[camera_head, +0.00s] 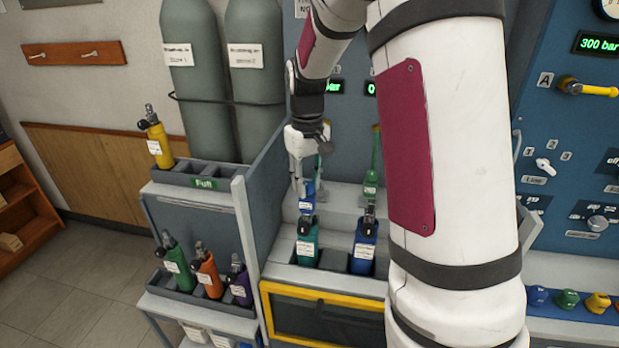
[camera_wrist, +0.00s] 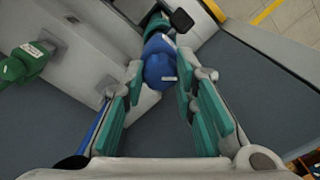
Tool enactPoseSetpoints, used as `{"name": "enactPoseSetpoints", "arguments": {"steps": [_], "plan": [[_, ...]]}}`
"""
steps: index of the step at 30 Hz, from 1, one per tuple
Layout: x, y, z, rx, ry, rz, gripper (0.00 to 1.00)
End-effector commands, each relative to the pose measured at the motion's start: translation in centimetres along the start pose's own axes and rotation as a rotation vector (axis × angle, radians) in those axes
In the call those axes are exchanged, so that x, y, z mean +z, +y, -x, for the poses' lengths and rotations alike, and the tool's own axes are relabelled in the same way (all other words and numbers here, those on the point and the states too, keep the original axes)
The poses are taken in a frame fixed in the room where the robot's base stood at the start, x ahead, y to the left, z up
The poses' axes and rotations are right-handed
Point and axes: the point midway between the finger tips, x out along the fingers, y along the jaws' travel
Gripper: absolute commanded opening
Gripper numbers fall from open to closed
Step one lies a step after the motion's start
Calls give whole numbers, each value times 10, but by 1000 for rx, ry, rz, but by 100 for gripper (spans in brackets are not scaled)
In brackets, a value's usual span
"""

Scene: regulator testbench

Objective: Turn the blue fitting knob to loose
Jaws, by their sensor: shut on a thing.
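The blue fitting knob (camera_wrist: 158,66) is a rounded blue piece with a small white label, in the upper middle of the wrist view. In the head view the blue fitting (camera_head: 307,190) stands above a teal bottle in the bench. My gripper (camera_wrist: 160,78) has its teal-padded fingers on both sides of the knob and is shut on it. In the head view my gripper (camera_head: 303,178) comes down on the fitting from above. The exact contact of the fingertips is small and partly hidden there. The knob's turn position cannot be read.
A green fitting (camera_wrist: 24,62) sits to the left in the wrist view; it also shows in the head view (camera_head: 371,182). A teal bottle (camera_head: 307,245) and a blue bottle (camera_head: 364,245) stand below. A bottle rack (camera_head: 215,181) is at left. My arm hides the bench's middle right.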

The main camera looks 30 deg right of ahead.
Motion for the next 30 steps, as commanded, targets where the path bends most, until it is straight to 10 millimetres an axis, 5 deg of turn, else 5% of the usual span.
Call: {"name": "enactPoseSetpoints", "arguments": {"steps": [18, 30], "plan": [[2, 0, 1, -2, -2, 566, 0], [1, 0, 0, -1, 0, 793, 0]]}}
